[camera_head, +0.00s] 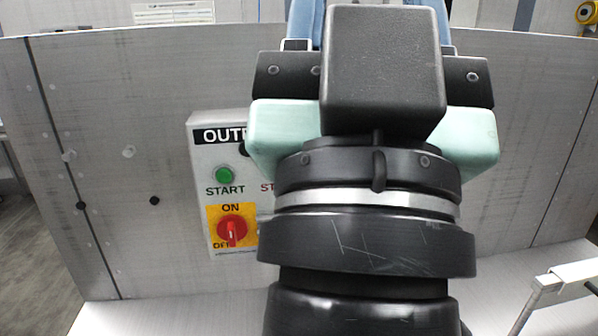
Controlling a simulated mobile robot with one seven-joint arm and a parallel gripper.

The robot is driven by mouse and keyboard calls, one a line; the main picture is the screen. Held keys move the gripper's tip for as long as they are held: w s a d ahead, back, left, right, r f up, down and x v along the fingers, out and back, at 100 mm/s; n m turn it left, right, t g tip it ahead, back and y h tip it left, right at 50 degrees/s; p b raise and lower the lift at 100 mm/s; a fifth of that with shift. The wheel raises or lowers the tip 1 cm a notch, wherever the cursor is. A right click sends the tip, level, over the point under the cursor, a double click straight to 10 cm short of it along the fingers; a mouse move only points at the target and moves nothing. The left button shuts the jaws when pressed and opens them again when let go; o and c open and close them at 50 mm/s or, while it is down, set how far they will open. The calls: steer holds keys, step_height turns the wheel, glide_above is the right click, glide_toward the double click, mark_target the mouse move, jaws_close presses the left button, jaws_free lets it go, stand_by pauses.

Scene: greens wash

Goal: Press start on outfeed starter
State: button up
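The outfeed starter (199,160) is a grey box on the upright metal panel, left of centre. Its black label reads "OUT", with the rest hidden behind my gripper. The round green start button (225,175) is in clear view above the word START. The stop side is hidden. My gripper (372,12) is seen from behind, right of the start button. Its two pale blue fingers stand well apart at the top edge, with their tips out of view.
The metal panel (110,110) spans the view, with a pale ledge (180,314) at its foot. A metal bracket or frame (555,285) stands at the lower right. The space in front of the panel at left is clear.

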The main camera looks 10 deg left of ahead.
stand_by(0.4)
jaws_close()
stand_by(1.6)
